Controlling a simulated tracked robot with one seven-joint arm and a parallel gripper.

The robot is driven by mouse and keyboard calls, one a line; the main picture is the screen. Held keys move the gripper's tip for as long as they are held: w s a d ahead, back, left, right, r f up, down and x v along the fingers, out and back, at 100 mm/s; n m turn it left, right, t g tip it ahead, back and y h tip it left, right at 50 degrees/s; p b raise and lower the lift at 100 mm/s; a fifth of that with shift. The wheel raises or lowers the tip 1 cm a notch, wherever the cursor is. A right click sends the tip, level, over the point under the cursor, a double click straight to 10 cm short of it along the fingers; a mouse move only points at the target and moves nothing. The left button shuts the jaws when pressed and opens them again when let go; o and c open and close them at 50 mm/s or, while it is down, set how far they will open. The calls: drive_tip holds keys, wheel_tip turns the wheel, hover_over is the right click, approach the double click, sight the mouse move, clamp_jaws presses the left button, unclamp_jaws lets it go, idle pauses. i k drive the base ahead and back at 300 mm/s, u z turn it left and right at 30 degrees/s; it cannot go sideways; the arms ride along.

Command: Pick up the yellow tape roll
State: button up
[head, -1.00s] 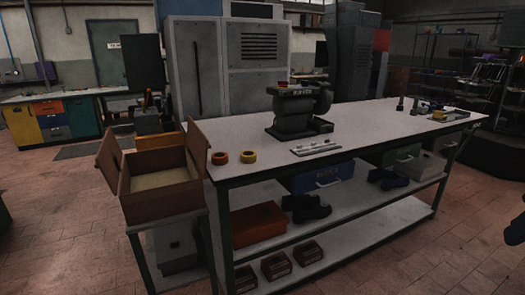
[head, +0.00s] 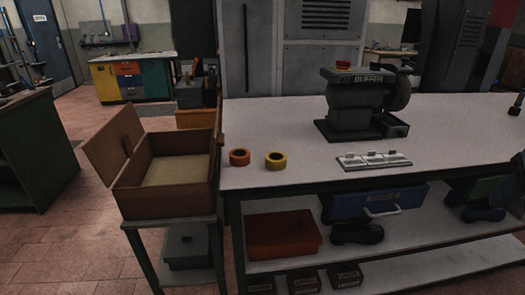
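The yellow tape roll (head: 276,160) lies flat on the white-topped workbench (head: 270,120), close to its front left edge. An orange-red tape roll (head: 240,157) lies just left of it, with a small gap between them. Both holes face up. My gripper does not show in the head view.
An open brown box (head: 165,185) with its lid tilted up sits on a stand left of the bench. A buffer machine (head: 353,105) and a flat metal plate with small parts (head: 373,161) are on the bench to the right. A blue drawer (head: 375,203) hangs below. Floor shows at front left.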

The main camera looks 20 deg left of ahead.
sight(276, 161)
drive_tip(key=u, duration=0.25)
drive_tip(key=i, duration=0.95)
drive_tip(key=u, duration=0.3)
